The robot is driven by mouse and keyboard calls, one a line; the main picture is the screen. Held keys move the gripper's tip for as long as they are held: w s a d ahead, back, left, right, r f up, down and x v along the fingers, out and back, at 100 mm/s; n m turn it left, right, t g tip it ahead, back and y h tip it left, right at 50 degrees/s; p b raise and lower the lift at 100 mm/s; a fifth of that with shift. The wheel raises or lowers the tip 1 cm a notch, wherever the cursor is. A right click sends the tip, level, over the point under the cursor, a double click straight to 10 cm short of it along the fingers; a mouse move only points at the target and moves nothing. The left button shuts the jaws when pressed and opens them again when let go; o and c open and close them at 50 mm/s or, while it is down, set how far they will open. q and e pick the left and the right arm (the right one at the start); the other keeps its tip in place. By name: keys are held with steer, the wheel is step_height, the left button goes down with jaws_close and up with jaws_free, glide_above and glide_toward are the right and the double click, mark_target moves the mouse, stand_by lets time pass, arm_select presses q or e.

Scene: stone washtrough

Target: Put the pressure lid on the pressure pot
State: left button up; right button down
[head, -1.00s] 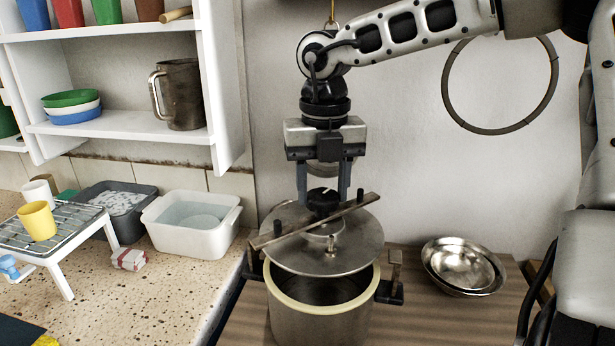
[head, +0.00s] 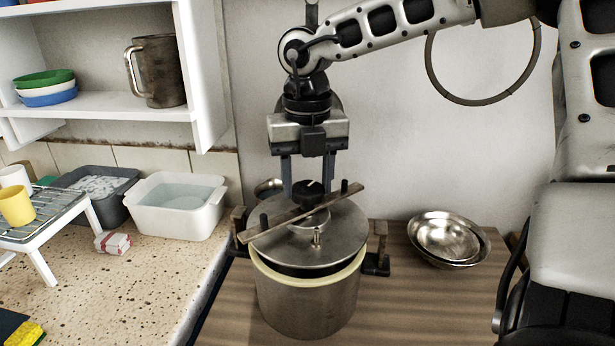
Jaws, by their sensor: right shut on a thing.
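The pressure pot (head: 308,305) is a steel pot with a cream rim, standing on the wooden table. The pressure lid (head: 340,236) is a round steel disc with a bar across it and a black knob (head: 308,190). My right gripper (head: 308,190) comes down from above and is shut on the lid's knob. The lid is over the pot mouth, slightly tilted, with a dark gap showing at the front between it and the rim. Whether its back edge touches the pot is hidden. My left gripper is not in view.
Steel bowls (head: 447,238) sit on the wooden table (head: 410,300) to the right of the pot. On the stone counter at left are a white basin (head: 176,205), a grey basin (head: 118,200) and a rack (head: 45,220) with cups. A white shelf (head: 100,108) hangs above.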

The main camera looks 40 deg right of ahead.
arm_select(q)
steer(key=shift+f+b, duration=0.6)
steer(key=shift+b, duration=0.15)
arm_select(e)
steer(key=shift+w+f, duration=0.1)
steer(key=shift+f, duration=0.1)
stand_by(0.8)
arm_select(q)
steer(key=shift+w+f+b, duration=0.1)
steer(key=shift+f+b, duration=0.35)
steer(key=shift+b, duration=0.5)
arm_select(e)
steer(key=shift+f, duration=0.85)
steer(key=shift+f+b, duration=0.2)
steer(key=shift+b, duration=0.15)
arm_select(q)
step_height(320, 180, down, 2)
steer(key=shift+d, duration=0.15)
